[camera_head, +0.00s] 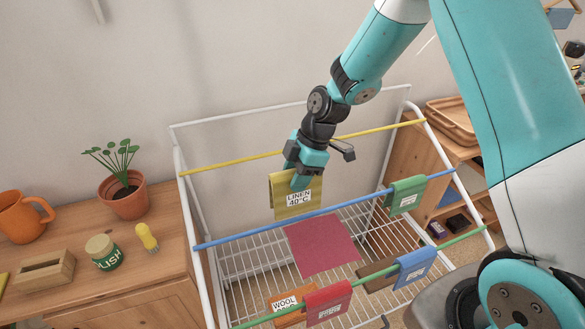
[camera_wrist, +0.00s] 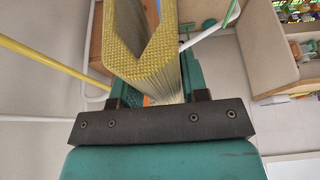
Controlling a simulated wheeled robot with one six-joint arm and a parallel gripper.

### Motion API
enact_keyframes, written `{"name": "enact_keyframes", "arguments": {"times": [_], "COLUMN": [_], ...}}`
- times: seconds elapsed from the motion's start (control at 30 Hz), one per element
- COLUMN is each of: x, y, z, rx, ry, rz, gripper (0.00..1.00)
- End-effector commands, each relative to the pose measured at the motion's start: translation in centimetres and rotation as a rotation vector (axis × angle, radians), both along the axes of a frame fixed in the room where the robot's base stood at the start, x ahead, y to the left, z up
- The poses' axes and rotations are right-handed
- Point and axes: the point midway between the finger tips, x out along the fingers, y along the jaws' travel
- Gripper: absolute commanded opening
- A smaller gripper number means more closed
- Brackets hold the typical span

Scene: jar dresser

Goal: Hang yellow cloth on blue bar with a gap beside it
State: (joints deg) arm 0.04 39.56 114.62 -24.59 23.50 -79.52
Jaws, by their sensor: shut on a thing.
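In the head view the yellow cloth (camera_head: 297,201), with a "LINEN 40°C" label, is in my gripper (camera_head: 301,182). It is folded over and hangs down just behind or above the blue bar (camera_head: 330,209); I cannot tell whether it touches the bar. The wrist view shows the folded yellow cloth (camera_wrist: 140,62) between the fingers (camera_wrist: 155,95). A green cloth (camera_head: 405,196) hangs on the blue bar toward its right end. The bar's left and middle parts carry no cloth.
A yellow bar (camera_head: 230,162) behind is bare. A dark red cloth (camera_head: 322,246) lies below on the white wire rack. A dresser with a potted plant (camera_head: 123,200) stands left.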

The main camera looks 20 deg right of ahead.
Motion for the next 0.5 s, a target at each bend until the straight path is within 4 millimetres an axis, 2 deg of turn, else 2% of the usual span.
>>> {"name": "enact_keyframes", "arguments": {"times": [0.03, 0.5], "x": [0.0, 0.0], "y": [-0.1, 0.1], "z": [-1.0, -6.0], "rx": [0.0, 0.0], "ry": [0.001, 0.001], "rz": [-0.002, 0.001], "gripper": [0.27, 0.27]}}
